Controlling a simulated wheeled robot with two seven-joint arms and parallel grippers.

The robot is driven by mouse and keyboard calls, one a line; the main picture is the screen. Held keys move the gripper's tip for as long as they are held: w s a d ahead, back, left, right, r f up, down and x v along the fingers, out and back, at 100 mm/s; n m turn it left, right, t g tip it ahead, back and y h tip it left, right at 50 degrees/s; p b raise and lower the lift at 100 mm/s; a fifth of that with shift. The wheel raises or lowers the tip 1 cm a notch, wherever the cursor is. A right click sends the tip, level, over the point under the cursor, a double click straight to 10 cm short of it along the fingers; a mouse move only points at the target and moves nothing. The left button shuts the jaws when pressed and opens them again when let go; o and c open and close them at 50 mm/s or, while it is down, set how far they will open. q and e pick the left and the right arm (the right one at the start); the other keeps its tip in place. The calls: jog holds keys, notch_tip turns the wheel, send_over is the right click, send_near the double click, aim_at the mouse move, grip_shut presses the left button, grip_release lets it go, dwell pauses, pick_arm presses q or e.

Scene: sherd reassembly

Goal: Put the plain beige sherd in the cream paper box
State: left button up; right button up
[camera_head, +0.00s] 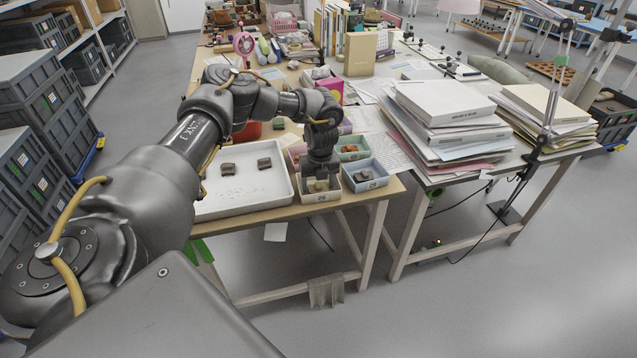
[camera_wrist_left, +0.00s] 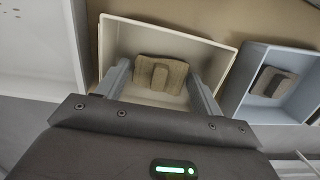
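The cream paper box (camera_head: 322,197) stands at the front edge of the table; it also shows in the left wrist view (camera_wrist_left: 215,58). A plain beige-brown sherd (camera_wrist_left: 146,70) with a raised strip across its middle lies inside this box, on its floor as far as I can tell. In the head view the sherd (camera_head: 313,186) is partly hidden by my gripper. My left gripper (camera_head: 320,172) points down over the box. Its two fingers are spread apart, one on each side of the sherd, with gaps visible. My right gripper is not in view.
A blue box (camera_head: 376,184) with a dark sherd stands right of the cream box. Green (camera_head: 353,141) and pink (camera_head: 292,152) boxes stand behind. A white tray (camera_head: 235,203) with two dark sherds lies left. Paper stacks (camera_head: 445,125) cover the right table.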

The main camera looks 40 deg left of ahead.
aim_at(319, 187)
pick_arm(q)
jog(key=r, duration=0.8)
jog(key=shift+s+d+b, duration=0.25)
jog(key=shift+d+b, duration=0.1)
jog(key=r, duration=0.4)
jog(key=shift+s+d+r, duration=0.1)
jog(key=shift+d, duration=0.25)
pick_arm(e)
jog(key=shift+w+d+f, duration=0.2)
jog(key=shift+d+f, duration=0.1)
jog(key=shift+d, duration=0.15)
